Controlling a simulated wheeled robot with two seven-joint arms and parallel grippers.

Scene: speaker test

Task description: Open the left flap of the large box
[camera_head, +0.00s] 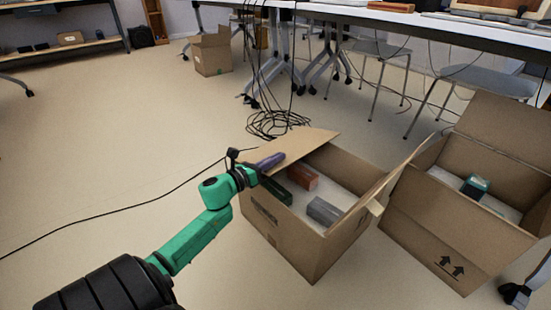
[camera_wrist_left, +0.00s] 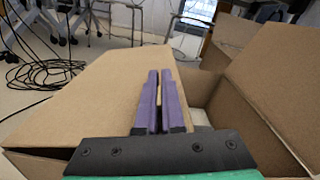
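The large open cardboard box (camera_head: 290,238) stands on the floor right of centre. Its left flap (camera_head: 305,140) slants at the far left side of the opening. The flap also fills the middle left of the left wrist view (camera_wrist_left: 90,100). My left gripper (camera_head: 280,157) has purple fingers, seen over the flap near its inner edge. My right gripper is not in view.
The box holds a red item (camera_head: 303,177), a grey item (camera_head: 324,211) and a green item (camera_head: 276,191). A second open box (camera_head: 440,235) stands close on the right. Black cables (camera_head: 275,124) lie behind. The floor at left is mostly clear.

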